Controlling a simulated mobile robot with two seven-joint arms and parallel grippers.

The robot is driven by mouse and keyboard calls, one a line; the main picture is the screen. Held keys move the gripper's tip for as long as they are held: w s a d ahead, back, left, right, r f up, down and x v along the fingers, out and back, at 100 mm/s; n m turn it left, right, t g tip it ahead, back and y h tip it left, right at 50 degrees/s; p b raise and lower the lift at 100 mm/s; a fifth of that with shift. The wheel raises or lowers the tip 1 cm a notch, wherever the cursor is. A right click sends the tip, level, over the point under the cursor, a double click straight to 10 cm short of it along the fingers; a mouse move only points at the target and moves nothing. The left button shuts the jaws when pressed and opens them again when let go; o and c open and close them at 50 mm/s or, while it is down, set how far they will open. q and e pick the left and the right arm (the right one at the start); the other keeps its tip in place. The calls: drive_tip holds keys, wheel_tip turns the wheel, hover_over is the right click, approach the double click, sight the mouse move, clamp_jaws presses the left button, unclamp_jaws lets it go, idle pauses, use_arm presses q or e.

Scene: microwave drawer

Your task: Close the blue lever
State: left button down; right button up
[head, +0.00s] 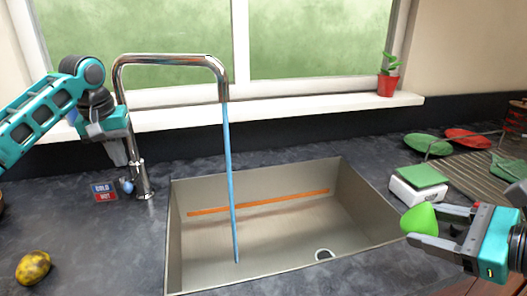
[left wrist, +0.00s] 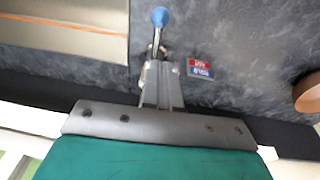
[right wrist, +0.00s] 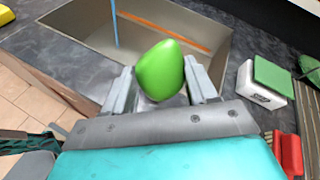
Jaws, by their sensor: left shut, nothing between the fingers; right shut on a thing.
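The blue lever (head: 127,186) is a small blue knob at the base of the chrome faucet (head: 145,165), left of the sink. In the left wrist view the blue knob (left wrist: 160,17) shows just beyond my fingertips. A blue stream of water (head: 229,170) runs from the spout into the sink. My left gripper (head: 133,163) is shut and empty, pointing down close above the lever; I cannot tell if it touches. My right gripper (head: 425,228) is shut on a green pear-shaped object (head: 420,217), at the sink's front right. The object also shows in the right wrist view (right wrist: 160,70).
The sink (head: 355,200) has an orange stripe on its back wall. A yellow fruit (head: 33,267) lies at front left. A scale (head: 419,184), plates (head: 428,145) and a rack are at right. The left counter is mostly clear.

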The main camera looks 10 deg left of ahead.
sight(132, 180)
use_arm(q)
drive_tip(key=f, duration=0.2)
drive_tip(key=d+f, duration=0.1)
drive_tip(key=shift+s+d+f, duration=0.1)
drive_tip(key=shift+s, duration=0.2)
use_arm(e)
drive_tip(key=shift+f+b, duration=0.45)
drive_tip(key=shift+s+d+f+b, duration=0.1)
drive_tip(key=shift+s+f+b, duration=0.1)
drive_tip(key=shift+f+b, duration=0.65)
use_arm(q)
drive_tip(key=t, duration=0.1)
drive_tip(key=f+t+y, duration=0.1)
drive_tip(key=s+f+t, duration=0.1)
drive_tip(key=shift+d+y+b, duration=0.25)
drive_tip(key=shift+y+b, duration=0.15)
drive_tip(key=shift+s+t, duration=0.1)
drive_tip(key=shift+t, duration=0.3)
use_arm(e)
drive_tip(key=shift+s+d+f, duration=0.25)
drive_tip(key=shift+s+f, duration=0.15)
